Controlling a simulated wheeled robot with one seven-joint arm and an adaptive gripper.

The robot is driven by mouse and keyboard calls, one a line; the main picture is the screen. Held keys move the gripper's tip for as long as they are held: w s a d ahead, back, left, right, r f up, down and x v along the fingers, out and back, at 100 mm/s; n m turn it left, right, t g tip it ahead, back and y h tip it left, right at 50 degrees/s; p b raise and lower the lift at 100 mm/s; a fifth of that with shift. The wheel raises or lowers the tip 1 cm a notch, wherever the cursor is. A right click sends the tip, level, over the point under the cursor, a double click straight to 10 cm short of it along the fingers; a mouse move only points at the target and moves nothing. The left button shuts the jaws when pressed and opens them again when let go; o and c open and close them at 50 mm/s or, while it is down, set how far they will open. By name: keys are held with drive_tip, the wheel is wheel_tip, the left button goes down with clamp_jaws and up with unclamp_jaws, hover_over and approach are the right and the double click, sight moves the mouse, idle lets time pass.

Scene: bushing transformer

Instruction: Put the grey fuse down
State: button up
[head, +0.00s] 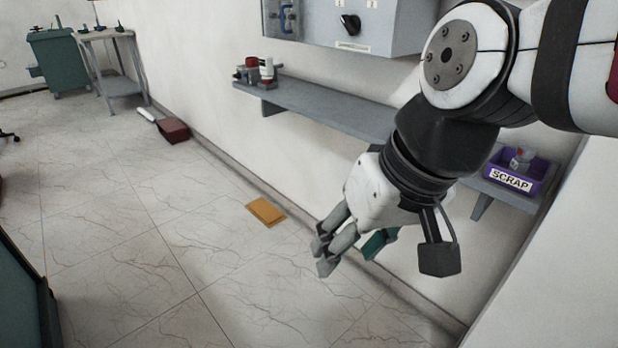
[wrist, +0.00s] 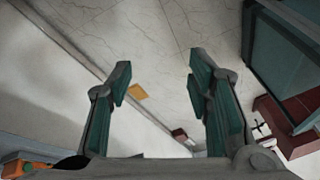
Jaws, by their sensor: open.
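My gripper (head: 350,246) hangs below my arm in the head view, in front of the shelf and above the floor. In the wrist view its two teal-padded fingers (wrist: 160,76) are spread wide, with nothing between them. A purple bin marked SCRAP (head: 500,180) sits at the right end of the wall shelf. A small grey piece with a reddish part (head: 520,158) shows inside the bin; I cannot tell for sure whether it is the grey fuse. Small grey, red and white parts (head: 256,70) stand at the shelf's far left end.
The grey wall shelf (head: 320,106) is bare between its ends. A grey electrical box (head: 350,24) hangs above it. An orange-yellow flat piece (head: 265,211) and a dark red dustpan-like object (head: 173,130) lie on the floor. The tiled floor at left is largely open.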

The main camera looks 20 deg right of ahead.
drive_tip(key=s+d+f+g+h, duration=0.2)
drive_tip(key=s+d+g, duration=0.1)
drive_tip(key=s, duration=0.7)
drive_tip(key=shift+s+d, duration=0.25)
drive_tip(key=shift+d, duration=0.1)
wheel_tip(320, 180, up, 24)
drive_tip(key=t+p, duration=0.3)
drive_tip(key=p, duration=1.8)
drive_tip(key=shift+f+n+t+p, duration=0.25)
drive_tip(key=shift+n+t+p, duration=0.05)
drive_tip(key=shift+c, duration=0.2)
